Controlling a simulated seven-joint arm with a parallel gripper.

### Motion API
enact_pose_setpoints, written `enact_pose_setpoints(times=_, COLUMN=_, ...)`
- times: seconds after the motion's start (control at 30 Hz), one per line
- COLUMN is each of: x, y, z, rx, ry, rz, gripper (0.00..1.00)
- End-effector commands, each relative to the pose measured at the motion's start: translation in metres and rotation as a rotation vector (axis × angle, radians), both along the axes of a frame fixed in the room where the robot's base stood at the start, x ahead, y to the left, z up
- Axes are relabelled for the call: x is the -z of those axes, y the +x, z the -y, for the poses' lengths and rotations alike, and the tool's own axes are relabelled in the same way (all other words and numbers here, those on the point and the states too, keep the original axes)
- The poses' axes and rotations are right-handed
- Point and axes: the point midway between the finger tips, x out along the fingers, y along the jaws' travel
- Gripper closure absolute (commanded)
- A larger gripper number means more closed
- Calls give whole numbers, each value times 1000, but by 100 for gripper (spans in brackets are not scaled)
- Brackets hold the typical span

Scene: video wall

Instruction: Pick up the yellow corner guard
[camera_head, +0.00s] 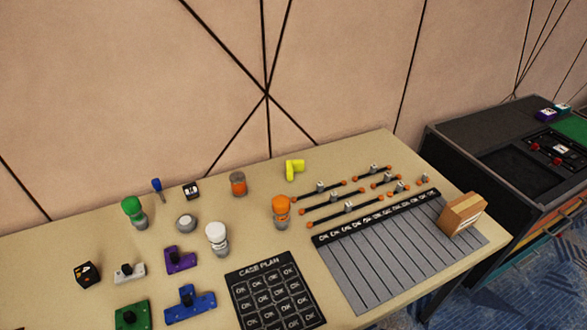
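The yellow corner guard (294,168) is a small, bright L-shaped piece. My gripper does not show in this view.
A black case plan mat (235,285) lies in front. The wall (300,80) rises behind the table.

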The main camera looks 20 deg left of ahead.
Motion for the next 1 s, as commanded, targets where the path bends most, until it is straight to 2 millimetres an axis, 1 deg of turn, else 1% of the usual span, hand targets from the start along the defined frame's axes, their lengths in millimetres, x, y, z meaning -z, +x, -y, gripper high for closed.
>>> enact_pose_setpoints(times=0.33, x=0, y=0, z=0, rx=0, ry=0, rz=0, gripper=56)
enact_pose_setpoints(times=0.9, x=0, y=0, z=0, rx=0, ry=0, rz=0, gripper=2)
enact_pose_setpoints(times=0.93, x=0, y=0, z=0, rx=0, ry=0, rz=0, gripper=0)
enact_pose_setpoints(times=1.0, x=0, y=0, z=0, rx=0, ry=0, rz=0, gripper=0)
